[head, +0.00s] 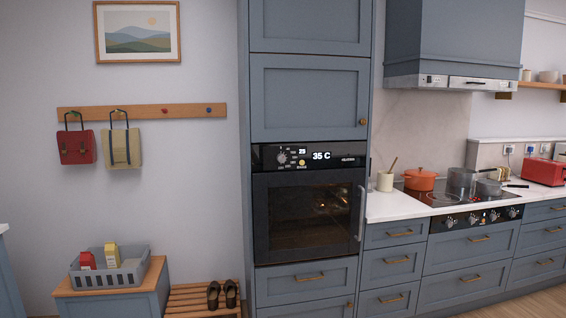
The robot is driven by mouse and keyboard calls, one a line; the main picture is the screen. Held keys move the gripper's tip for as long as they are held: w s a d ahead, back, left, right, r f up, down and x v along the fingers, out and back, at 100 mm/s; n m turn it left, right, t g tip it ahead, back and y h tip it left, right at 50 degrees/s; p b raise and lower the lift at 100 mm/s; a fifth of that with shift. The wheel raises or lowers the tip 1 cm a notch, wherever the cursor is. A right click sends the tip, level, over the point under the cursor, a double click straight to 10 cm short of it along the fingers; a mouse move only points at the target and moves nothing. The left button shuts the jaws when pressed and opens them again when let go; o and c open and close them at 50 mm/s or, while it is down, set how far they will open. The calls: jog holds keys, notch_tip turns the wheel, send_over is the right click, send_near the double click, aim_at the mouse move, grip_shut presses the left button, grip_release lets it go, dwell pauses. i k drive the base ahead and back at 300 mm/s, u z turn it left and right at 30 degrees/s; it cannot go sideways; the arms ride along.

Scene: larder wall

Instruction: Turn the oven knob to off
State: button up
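A black built-in oven (306,208) sits in a tall blue-grey cabinet at the middle of the head view. Its door is shut, with a light glowing inside. The control panel (338,162) above the door has a round oven knob (282,157) at its left side, ringed by small marks. A small yellowish round spot (301,163) is to the right of the knob. The display (321,156) reads 35 C, with a smaller 25 to its left. The knob's exact pointing is too small to tell. My gripper is not in view.
The oven door handle (362,213) stands out at the right. A counter with an orange pot (420,179) and hob (452,196) lies to the right; several more knobs (474,218) sit below the hob. A bench with a grey basket (110,268) and a slatted shoe rack (199,299) stand lower left.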

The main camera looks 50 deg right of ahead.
aim_at(281, 158)
jog(key=z, duration=0.05)
jog(key=i, duration=0.9)
jog(key=u, duration=0.05)
